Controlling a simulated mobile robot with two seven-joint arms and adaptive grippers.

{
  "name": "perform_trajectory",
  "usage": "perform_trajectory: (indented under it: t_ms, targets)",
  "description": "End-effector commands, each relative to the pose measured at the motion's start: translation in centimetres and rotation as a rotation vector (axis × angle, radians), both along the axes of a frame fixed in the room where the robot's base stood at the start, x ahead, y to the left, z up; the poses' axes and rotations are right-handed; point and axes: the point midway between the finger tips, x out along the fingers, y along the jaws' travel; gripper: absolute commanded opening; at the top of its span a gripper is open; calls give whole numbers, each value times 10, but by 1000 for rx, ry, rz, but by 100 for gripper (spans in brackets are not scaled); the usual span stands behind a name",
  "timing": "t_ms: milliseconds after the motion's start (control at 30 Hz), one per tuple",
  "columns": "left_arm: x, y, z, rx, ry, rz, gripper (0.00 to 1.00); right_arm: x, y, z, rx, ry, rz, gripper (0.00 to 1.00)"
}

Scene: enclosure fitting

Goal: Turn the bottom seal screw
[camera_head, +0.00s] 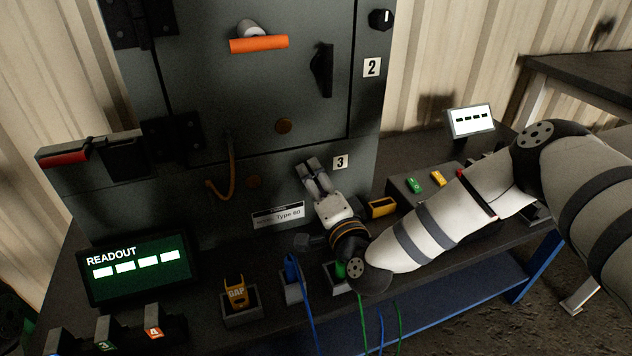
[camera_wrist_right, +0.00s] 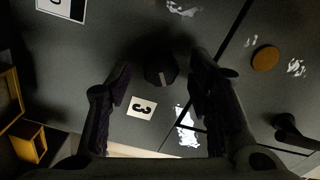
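A dark round screw head or knob (camera_wrist_right: 161,71) with a light mark sits on the grey enclosure beside the number 3 label (camera_wrist_right: 141,107) in the right wrist view. In the head view my right gripper (camera_head: 313,166) covers it, left of the 3 label (camera_head: 340,162). My right gripper is open, its two fingers apart on either side of the knob, with nothing held. I cannot tell whether the fingertips touch it. A similar dark knob (camera_head: 380,19) sits higher up, above the number 2 label (camera_head: 372,67). My left gripper is not in view.
The enclosure door has an orange handle (camera_head: 259,44), a black latch (camera_head: 322,70) and a bronze disc (camera_head: 284,125). A readout screen (camera_head: 138,268), a yellow GAP block (camera_head: 236,291), a blue plug (camera_head: 291,268) and a yellow box (camera_head: 382,207) crowd the bench.

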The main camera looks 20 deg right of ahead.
Motion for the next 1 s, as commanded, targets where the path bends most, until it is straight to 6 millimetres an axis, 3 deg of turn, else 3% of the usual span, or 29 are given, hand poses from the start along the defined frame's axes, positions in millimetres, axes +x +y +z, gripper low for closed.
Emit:
perform_trajectory:
  t_ms: [167, 400, 600, 1000]
  targets:
    - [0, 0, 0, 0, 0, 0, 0, -11, -1, 0, 0, 0, 1, 47]
    - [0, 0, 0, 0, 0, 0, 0, -75, -3, 0, 1, 5, 1, 47]
    - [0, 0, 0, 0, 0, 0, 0, -112, -4, 0, 0, 1, 1, 47]
    - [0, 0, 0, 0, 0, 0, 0, -120, -4, 0, 0, 0, 0, 47]
